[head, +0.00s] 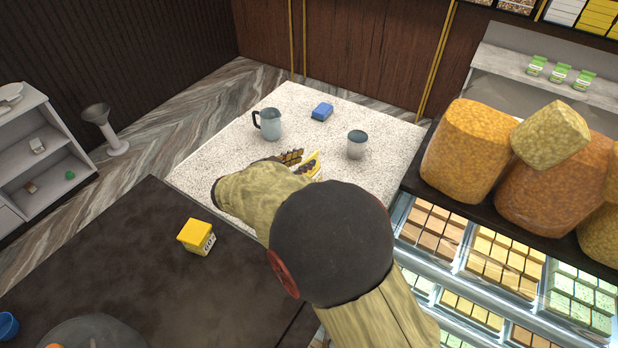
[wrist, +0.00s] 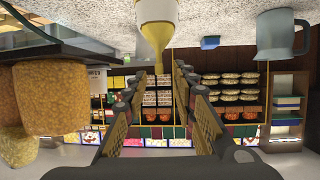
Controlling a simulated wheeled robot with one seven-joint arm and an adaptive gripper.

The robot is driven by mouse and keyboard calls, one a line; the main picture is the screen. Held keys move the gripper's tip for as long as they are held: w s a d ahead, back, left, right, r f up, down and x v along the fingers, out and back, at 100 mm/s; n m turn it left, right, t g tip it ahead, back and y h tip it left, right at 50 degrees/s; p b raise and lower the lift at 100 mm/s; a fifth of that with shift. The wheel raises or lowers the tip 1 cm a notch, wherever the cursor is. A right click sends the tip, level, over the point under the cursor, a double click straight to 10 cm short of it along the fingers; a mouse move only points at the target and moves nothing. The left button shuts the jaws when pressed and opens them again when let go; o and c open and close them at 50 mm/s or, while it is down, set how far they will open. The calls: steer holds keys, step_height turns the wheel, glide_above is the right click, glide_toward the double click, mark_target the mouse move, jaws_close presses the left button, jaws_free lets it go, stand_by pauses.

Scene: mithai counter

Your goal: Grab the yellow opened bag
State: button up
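A yellow and white item, likely the yellow opened bag (head: 314,162), stands on the speckled white counter (head: 225,150), partly hidden behind my arm and gripper. In the wrist view, which appears upside down, the yellow and white bag (wrist: 156,28) hangs from the top edge, cut off by the frame. My gripper (head: 291,157) is beside it, low over the counter. In the wrist view my gripper (wrist: 165,105) has its two fingers spread apart with nothing between them. The bag lies beyond the fingers in the picture's upper part; I cannot tell whether they touch it.
A grey jug (head: 271,125), a blue block (head: 321,112) and a metal cup (head: 357,144) stand on the white counter. A yellow box (head: 196,236) sits on the dark counter (head: 110,245). Large orange-yellow sacks (head: 465,150) stand on the display case at right.

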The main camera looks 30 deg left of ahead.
mark_target(309, 158)
steer(key=p+x, duration=0.1)
steer(key=x, duration=0.2)
steer(key=shift+w+f, duration=0.25)
steer(key=shift+w, duration=0.05)
steer(key=shift+c, duration=1)
jaws_close()
